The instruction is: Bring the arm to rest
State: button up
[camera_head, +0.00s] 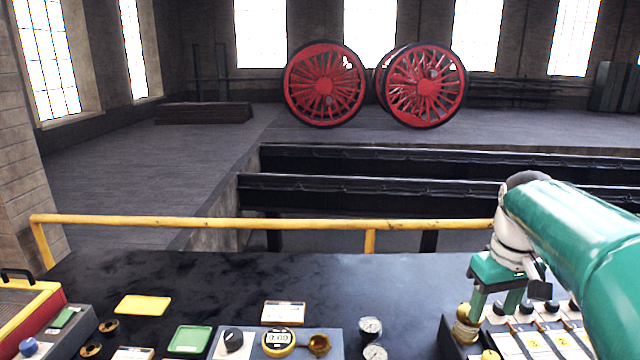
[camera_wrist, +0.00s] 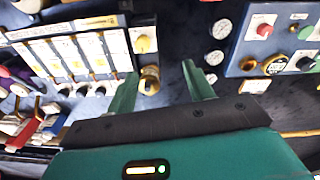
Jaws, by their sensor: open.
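My arm enters from the right in the head view, with its green link sloping down to my gripper (camera_head: 492,305). The gripper points down over the left edge of a panel with several numbered labels and dark knobs. In the wrist view, my gripper (camera_wrist: 163,88) shows two green fingers spread apart with nothing held between them. A round brass knob (camera_wrist: 149,80) is seen near the left finger; it also shows below the gripper in the head view (camera_head: 465,330). I cannot tell whether a finger touches it.
A dark bench (camera_head: 230,275) carries a panel with a gauge (camera_head: 278,341), small dials (camera_head: 370,328), a green tray (camera_head: 189,339) and a yellow plate (camera_head: 143,305). A yellow rail (camera_head: 280,223) runs behind it. Red wheels (camera_head: 325,85) stand far beyond a pit. The middle back of the bench is clear.

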jog(key=s+a+f+t, duration=0.2)
jog(key=s+a, duration=0.4)
jog(key=a, duration=0.2)
jog(key=s+a+f+m+t, duration=0.1)
jog(key=s+a+f+t, duration=0.1)
jog(key=s+a, duration=0.4)
jog(key=shift+s+a+f+t, duration=0.35)
jog(key=shift+a+f, duration=0.35)
jog(key=shift+a, duration=0.3)
